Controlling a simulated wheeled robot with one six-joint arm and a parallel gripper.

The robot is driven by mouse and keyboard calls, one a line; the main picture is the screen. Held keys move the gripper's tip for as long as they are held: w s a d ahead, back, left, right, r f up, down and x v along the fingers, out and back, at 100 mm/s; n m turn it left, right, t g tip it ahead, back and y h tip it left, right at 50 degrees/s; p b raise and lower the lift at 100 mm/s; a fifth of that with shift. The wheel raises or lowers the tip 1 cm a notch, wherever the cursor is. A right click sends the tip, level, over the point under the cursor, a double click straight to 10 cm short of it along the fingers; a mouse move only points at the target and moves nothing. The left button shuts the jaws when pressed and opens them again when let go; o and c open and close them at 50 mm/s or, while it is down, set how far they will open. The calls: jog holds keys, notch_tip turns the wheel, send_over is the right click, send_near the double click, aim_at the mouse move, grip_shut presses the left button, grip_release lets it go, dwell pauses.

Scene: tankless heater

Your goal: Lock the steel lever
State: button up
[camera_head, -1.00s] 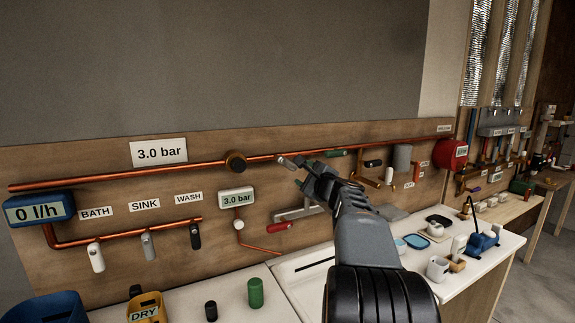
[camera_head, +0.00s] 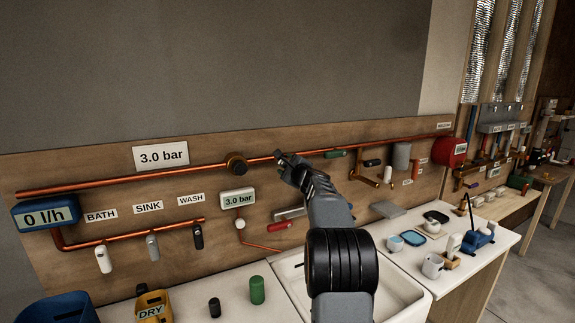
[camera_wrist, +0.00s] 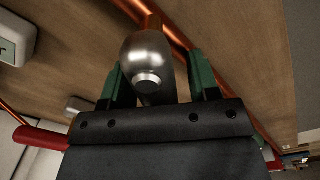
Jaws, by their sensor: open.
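In the wrist view, the steel lever (camera_wrist: 146,62) shows as a rounded metal body with a short round end, in front of the copper pipe. It sits between the two green fingertips of my gripper (camera_wrist: 156,78). The fingers are open, one on each side of it; a gap shows on the right, and contact on the left is hard to tell. In the head view, my gripper (camera_head: 284,162) is at the long copper pipe (camera_head: 200,172) on the wooden board, and hides most of the lever.
A round dark fitting (camera_head: 236,164) is on the pipe just left of my gripper. A green handle (camera_head: 335,154) is to the right. A white sink (camera_head: 402,297) lies under my arm.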

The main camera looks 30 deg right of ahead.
jog(key=shift+c, duration=0.4)
jog(key=c, duration=0.8)
jog(key=shift+c, duration=0.2)
jog(key=shift+f, duration=0.1)
jog(key=a+m, duration=0.1)
jog(key=m, duration=0.2)
jog(key=a+f+m+b, duration=0.1)
jog(key=m, duration=0.3)
jog(key=a+m+b, duration=0.1)
jog(key=m, duration=0.3)
jog(key=shift+w+f, duration=0.25)
jog(key=o, duration=0.9)
